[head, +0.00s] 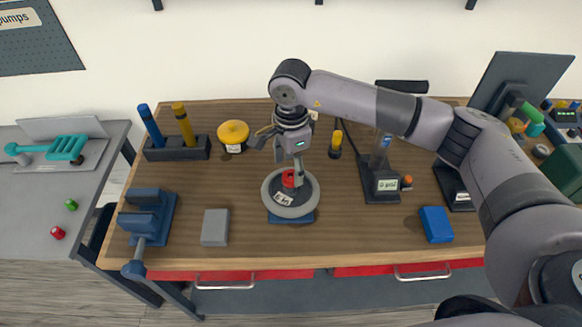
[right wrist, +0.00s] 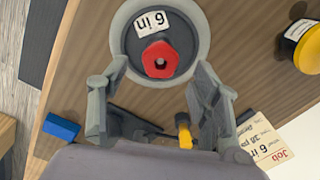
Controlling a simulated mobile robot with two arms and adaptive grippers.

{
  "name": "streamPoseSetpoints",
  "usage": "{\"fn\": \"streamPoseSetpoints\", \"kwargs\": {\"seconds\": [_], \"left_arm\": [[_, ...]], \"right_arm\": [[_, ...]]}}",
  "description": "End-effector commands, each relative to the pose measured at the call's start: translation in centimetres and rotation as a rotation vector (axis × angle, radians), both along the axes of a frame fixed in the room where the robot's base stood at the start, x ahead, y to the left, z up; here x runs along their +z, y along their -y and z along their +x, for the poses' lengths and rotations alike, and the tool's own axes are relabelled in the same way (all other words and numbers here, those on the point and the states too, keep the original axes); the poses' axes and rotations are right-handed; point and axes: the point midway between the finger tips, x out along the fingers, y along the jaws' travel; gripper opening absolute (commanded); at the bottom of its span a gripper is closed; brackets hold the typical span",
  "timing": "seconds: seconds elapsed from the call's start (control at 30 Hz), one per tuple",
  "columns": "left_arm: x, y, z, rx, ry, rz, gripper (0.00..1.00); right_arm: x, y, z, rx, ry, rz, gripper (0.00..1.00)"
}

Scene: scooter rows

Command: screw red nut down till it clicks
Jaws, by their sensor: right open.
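The red nut (head: 288,178) sits at the centre of a grey wheel-like disc (head: 308,201) on a blue base (head: 292,217). In the right wrist view, the hexagonal red nut (right wrist: 160,59) shows its centre hole, and the disc (right wrist: 202,40) carries a "6 in" label. My right gripper (head: 281,156) is above the disc with its fingers spread. My left gripper is not in view.
A yellow-topped jar (head: 233,132), a rack (head: 178,149) with blue and yellow handles, a blue vise (head: 147,215) and a grey block (head: 215,227) stand left of the disc. A black stand (head: 382,187) and blue box (head: 436,224) are right. Bare wood lies around the base.

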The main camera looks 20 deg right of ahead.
Motion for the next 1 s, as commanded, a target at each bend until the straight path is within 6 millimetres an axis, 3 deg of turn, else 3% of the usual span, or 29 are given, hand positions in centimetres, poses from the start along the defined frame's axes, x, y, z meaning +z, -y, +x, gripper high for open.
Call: {"fn": "streamPoseSetpoints", "kwargs": {"seconds": [0.23,0.6,1.0], "left_arm": [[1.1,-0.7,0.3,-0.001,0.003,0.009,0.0],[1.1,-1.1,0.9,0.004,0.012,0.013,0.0],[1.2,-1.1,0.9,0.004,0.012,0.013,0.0]], "right_arm": [[-2.8,0.0,0.0,0.0,-0.002,0.0,0.58],[-3.4,0.0,0.0,0.0,0.001,-0.001,0.58],[-3.4,0.0,0.0,0.0,0.0,-0.001,0.32]]}}
